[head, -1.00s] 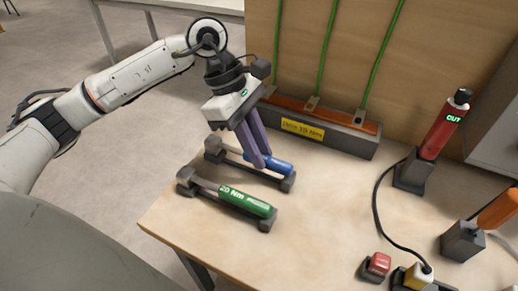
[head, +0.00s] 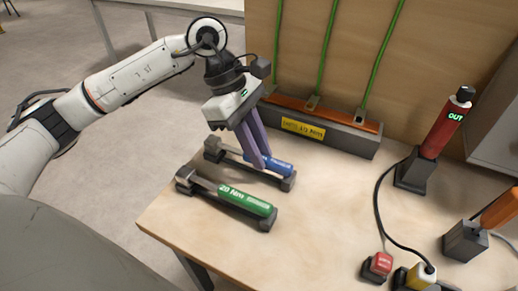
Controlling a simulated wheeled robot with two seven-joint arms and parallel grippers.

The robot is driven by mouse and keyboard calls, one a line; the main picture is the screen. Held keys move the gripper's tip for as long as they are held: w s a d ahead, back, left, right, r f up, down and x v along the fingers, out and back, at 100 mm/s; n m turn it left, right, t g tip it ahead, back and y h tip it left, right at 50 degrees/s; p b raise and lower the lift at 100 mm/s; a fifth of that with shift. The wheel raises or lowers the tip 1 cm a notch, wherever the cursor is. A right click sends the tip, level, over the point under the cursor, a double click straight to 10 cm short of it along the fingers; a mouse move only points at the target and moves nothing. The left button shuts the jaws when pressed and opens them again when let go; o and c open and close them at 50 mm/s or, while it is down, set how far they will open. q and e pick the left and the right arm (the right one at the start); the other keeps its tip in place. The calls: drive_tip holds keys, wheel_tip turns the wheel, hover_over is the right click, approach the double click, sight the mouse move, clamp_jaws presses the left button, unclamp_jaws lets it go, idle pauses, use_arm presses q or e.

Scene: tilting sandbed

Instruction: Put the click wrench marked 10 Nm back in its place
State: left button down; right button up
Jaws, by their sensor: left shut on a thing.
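A click wrench with a blue handle (head: 280,164) lies in the rear dark cradle (head: 288,184) on the table. Its marking is hidden or too small to read. My left gripper (head: 260,163) points down at it, its purple fingers shut on the wrench near the inner end of the blue handle. A second click wrench with a green handle marked 20 Nm (head: 245,201) lies in the front cradle (head: 265,224). My right gripper is not in view.
A long grey block with a yellow label (head: 303,128) stands at the back below several green rods. A red tool marked OUT (head: 441,128) stands in a holder at right. A red button box (head: 378,265) and an orange-handled tool (head: 500,208) are nearer. The table's middle is clear.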

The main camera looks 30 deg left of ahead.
use_arm(q)
drive_tip(key=shift+f+b, duration=0.2)
drive_tip(key=shift+b, duration=0.15)
drive_tip(key=c, duration=1)
unclamp_jaws()
drive_tip(key=shift+c, duration=0.2)
drive_tip(key=shift+r, duration=0.15)
drive_tip(key=shift+r+p, duration=2.6)
drive_tip(key=shift+r, duration=1.35)
drive_tip(key=shift+f, duration=0.1)
